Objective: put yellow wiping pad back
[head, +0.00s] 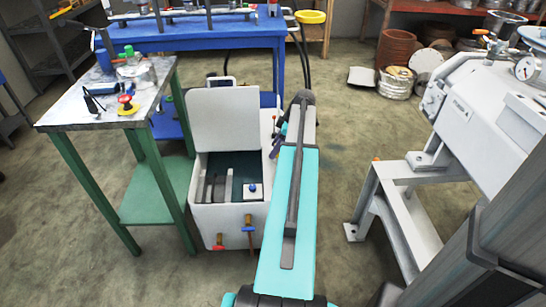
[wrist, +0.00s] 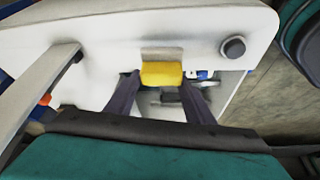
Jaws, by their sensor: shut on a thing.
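The yellow wiping pad (wrist: 162,74) is a small rounded block in the wrist view. My gripper (wrist: 160,79) is shut on it, with one dark finger at each side. The pad is in front of a white panel (wrist: 110,60), just below a pale rectangular recess (wrist: 162,53). I cannot tell whether the pad touches the panel. In the head view my arm hides the gripper and the pad, beside the white machine (head: 230,212) with its raised lid (head: 224,118).
A dark round knob (wrist: 233,48) is right of the recess. A pale bar (wrist: 45,85) crosses the left of the wrist view. In the head view, a green-legged table (head: 85,115) stands left and a grey machine (head: 480,110) right.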

